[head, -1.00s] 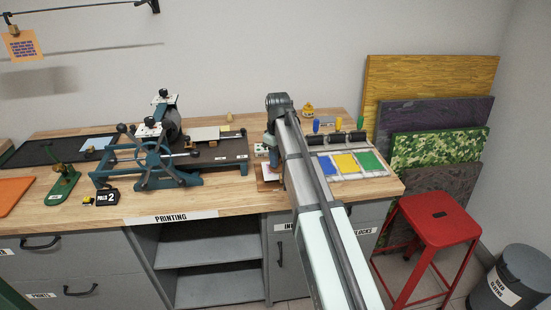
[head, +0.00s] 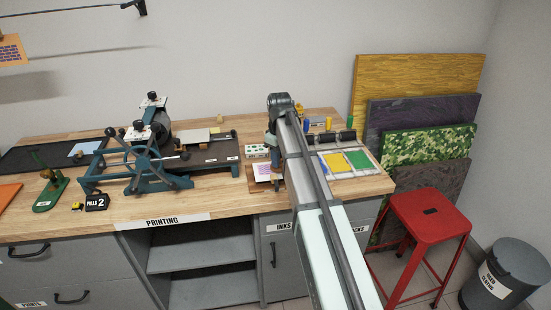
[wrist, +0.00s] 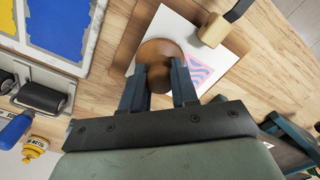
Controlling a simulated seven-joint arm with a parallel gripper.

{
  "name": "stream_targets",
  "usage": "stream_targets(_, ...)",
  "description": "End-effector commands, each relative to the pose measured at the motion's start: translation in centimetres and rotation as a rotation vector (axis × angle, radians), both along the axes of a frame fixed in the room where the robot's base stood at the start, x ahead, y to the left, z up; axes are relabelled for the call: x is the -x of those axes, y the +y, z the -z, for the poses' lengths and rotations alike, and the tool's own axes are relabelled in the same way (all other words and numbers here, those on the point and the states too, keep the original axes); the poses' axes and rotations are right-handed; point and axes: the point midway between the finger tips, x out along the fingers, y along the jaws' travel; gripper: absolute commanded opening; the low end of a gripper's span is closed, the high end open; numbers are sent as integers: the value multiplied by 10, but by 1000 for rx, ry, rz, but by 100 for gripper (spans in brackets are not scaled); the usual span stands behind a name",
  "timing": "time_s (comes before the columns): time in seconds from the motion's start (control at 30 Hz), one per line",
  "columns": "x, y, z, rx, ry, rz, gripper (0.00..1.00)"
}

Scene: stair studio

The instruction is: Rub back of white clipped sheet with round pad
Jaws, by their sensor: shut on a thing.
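In the wrist view a white sheet (wrist: 168,22) lies on a brown board on the bench, and a pink and blue striped print shows on it. It also shows in the head view (head: 263,173), left of my gripper. A wooden block with a black strap, apparently the clip (wrist: 214,31), sits at the sheet's edge. My gripper (wrist: 158,70) is shut on a round brown pad (wrist: 160,52). The pad is over the sheet and hides part of the print. I cannot tell whether it touches the paper. In the head view my arm hides the pad.
Blue, yellow and green ink panels (head: 359,160) and black rollers (head: 347,136) lie right of my arm. A blue-green press (head: 150,150) stands to the left. A box with green dots (head: 257,151) is behind the sheet. A red stool (head: 430,220) stands at the bench's right.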

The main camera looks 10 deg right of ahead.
Motion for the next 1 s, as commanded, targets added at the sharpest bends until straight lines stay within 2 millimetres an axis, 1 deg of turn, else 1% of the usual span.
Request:
stream_targets(0.17,0,2,0,0,0,-1,4)
stream_targets(0.5,0,17,-1,0,0,0,4)
stream_targets(0.77,0,22,-1,0,0,-1,4)
stream_targets(1.0,0,32,0,-1,-1,-2,4)
